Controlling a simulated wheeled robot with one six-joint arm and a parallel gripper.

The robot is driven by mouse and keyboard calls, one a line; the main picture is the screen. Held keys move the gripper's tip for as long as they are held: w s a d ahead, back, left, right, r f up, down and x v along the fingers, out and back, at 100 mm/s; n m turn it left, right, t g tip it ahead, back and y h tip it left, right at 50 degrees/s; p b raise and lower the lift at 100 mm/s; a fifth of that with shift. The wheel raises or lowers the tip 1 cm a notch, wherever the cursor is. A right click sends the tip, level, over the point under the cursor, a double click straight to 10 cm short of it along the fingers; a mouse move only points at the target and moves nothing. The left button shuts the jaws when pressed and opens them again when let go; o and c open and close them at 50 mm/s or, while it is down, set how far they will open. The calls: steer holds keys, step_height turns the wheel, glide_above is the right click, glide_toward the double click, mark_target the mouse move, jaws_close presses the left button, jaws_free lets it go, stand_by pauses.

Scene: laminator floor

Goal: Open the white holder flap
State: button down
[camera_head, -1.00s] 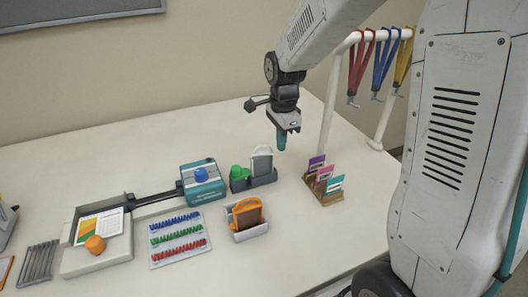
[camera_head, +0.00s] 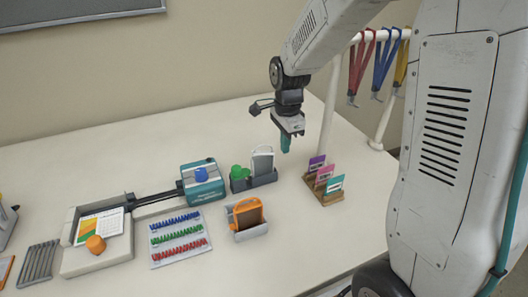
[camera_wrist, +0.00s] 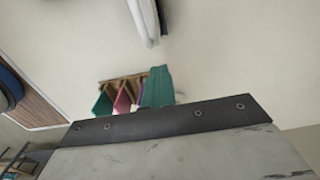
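The white holder (camera_head: 262,162) stands upright in a dark base (camera_head: 258,181), with a green piece (camera_head: 239,173) at its left. The panel has a rounded white frame; whether its flap is latched is too small to tell. My gripper (camera_head: 286,145) hangs in the air above and to the right of the white holder, apart from it. Its teal fingers appear together as one block, with nothing between them. The fingers also show in the wrist view (camera_wrist: 158,88), where the white holder is not visible.
An orange holder (camera_head: 246,214) stands in front of the white one. A wooden card rack (camera_head: 325,195) is to the right. A white stand (camera_head: 329,105) with hanging lanyards is behind it. A teal device (camera_head: 203,186) and a tray of colored combs (camera_head: 180,240) lie left.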

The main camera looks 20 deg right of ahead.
steer(key=c, duration=1.6)
jaws_free()
steer(key=shift+c, duration=0.2)
steer(key=shift+d, duration=0.15)
step_height(320, 180, up, 8)
steer(key=d, duration=0.2)
steer(key=shift+d, duration=0.1)
